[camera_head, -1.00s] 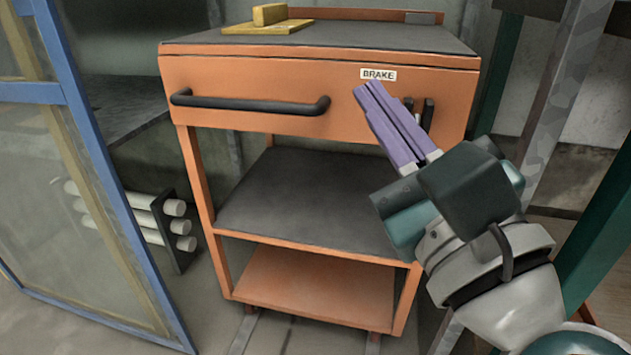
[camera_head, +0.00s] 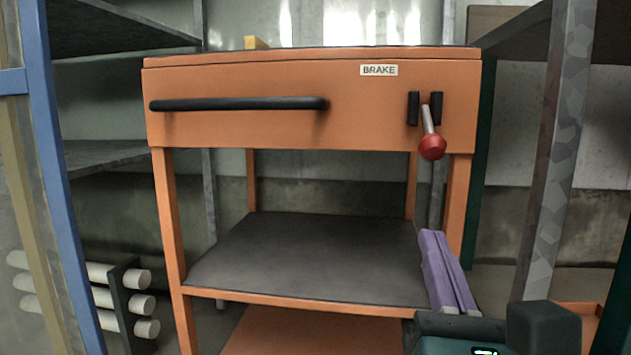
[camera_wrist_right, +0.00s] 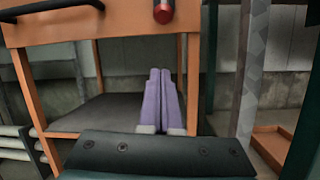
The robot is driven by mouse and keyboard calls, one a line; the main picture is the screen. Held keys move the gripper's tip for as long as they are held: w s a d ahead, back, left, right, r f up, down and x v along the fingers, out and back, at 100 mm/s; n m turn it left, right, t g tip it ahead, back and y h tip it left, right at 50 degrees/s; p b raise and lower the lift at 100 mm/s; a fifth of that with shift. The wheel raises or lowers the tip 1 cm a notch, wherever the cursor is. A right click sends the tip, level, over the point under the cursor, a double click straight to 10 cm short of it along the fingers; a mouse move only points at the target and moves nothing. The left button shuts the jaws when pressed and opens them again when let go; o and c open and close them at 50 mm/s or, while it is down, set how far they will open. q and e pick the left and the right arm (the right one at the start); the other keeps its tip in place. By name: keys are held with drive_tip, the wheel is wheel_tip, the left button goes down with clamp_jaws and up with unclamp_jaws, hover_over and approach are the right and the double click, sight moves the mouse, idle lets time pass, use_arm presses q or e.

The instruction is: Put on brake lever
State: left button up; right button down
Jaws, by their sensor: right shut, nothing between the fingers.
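The brake lever (camera_head: 431,138) is a short metal rod with a red knob, between two black brackets on the front of the orange cart, under a "BRAKE" label (camera_head: 379,70). It points downward. Its red knob also shows at the top of the right wrist view (camera_wrist_right: 163,11). My right gripper (camera_head: 432,236), with purple fingers, is shut and empty, below the knob and apart from it. In the right wrist view its fingers (camera_wrist_right: 160,72) point toward the cart's open space under the drawer front. My left gripper is not in view.
The orange cart (camera_head: 250,136) has a black handle (camera_head: 238,104) and a dark middle shelf (camera_head: 300,258). A blue-framed door (camera_head: 62,180) and white rolls (camera_head: 140,305) are at left. A metal post (camera_head: 555,150) stands at right.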

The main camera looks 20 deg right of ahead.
sight(429, 128)
drive_tip(key=shift+w, duration=0.1)
drive_tip(key=w+d+r, duration=0.3)
drive_tip(key=w+r, duration=0.3)
drive_tip(key=shift+d+b, duration=0.4)
drive_tip(key=shift+r, duration=0.1)
